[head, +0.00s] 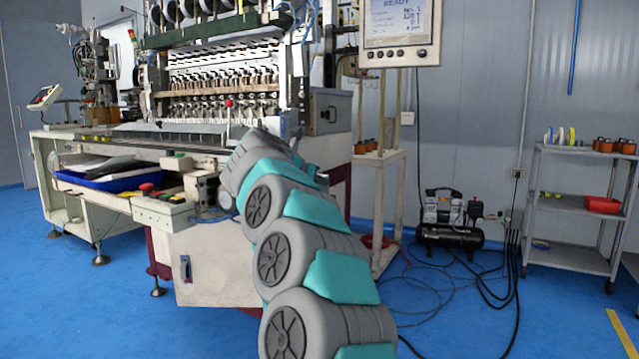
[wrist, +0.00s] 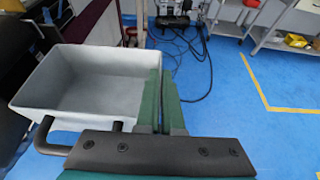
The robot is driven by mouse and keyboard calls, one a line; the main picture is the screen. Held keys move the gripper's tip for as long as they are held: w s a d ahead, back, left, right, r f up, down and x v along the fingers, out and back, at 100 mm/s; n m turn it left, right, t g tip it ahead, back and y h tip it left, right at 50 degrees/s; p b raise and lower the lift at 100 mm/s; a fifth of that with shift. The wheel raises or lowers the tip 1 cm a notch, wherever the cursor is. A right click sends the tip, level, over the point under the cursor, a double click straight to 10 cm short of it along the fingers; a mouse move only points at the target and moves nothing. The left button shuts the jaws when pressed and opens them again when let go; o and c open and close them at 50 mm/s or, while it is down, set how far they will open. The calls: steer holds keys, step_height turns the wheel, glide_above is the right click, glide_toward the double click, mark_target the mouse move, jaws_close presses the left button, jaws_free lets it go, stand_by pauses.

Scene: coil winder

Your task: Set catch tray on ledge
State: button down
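The catch tray (wrist: 85,85), a light grey open box with sloping walls, fills the left of the wrist view and looks empty. My gripper (wrist: 162,75) has dark green fingers close together at the tray's right wall. They appear shut on that wall, though the contact is partly hidden. Two black bars stick out in front of the tray's near side. In the head view my arm hides the gripper and the tray. A cream front ledge (head: 130,150) runs along the coil winder; I cannot tell if it is the task's ledge.
A blue tray (head: 100,180) with dark contents sits under the machine's front edge. A control box (head: 163,208) with a red button juts out in front. A compressor (head: 450,222) with loose hoses and a grey shelf cart (head: 568,205) stand right.

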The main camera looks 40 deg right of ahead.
steer(key=c, duration=1.5)
jaws_free()
steer(key=o, duration=0.4)
steer(key=shift+o, duration=0.2)
steer(key=shift+r, duration=0.15)
steer(key=v, duration=1.2)
steer(key=shift+b, duration=0.45)
